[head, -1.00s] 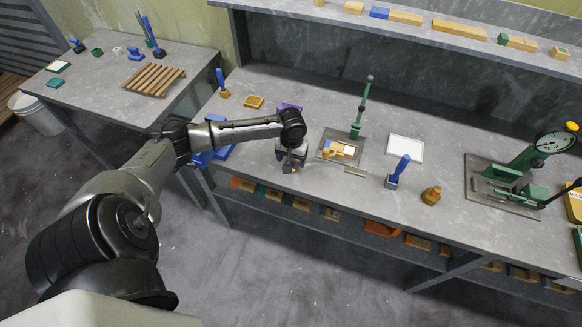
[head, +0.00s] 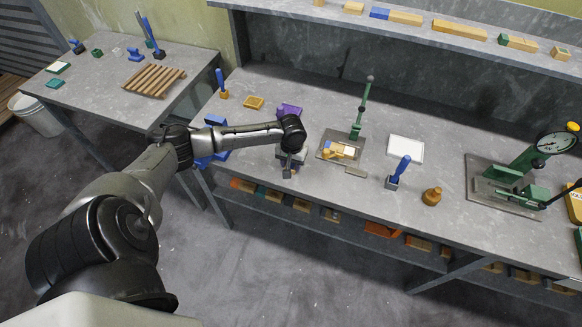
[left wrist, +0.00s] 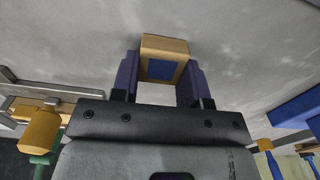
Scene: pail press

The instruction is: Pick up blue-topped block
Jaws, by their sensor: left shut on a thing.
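In the left wrist view my left gripper (left wrist: 160,82) is shut on the blue-topped block (left wrist: 162,47), a wooden block with a blue square face. The block sits between the two purplish fingers. In the head view my left gripper (head: 287,168) is over the left part of the long grey bench, and the block cannot be made out there. My right gripper is not in view.
A small lever press (head: 360,110) with yellow pieces at its base stands just right of my left gripper. A purple piece (head: 290,110) lies behind it. A blue-handled stamp (head: 399,170), a brown knob (head: 432,196) and a green gauge press (head: 520,175) stand farther right.

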